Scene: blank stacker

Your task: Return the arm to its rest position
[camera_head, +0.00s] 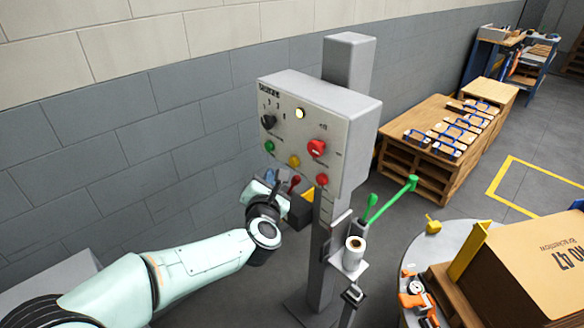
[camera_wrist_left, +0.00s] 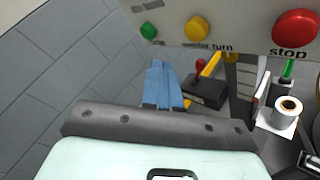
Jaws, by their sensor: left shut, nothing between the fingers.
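My left arm comes in from the left in the head view. Its gripper (camera_head: 270,178) is in front of the lower left part of the grey control panel (camera_head: 340,115), apart from it as far as I can tell. In the left wrist view the blue fingers (camera_wrist_left: 161,85) are closed together with nothing between them. They point toward the space below the panel's green button (camera_wrist_left: 148,31) and yellow button (camera_wrist_left: 197,28). A red stop button (camera_wrist_left: 294,27) is to their right. My right gripper is in neither view.
A grey post (camera_head: 348,62) carries the panel. A red-knobbed lever on a dark box (camera_wrist_left: 207,88) sits close to the fingers. A white roll (camera_head: 355,245) on a bracket and green-handled levers (camera_head: 412,183) stand to the right.

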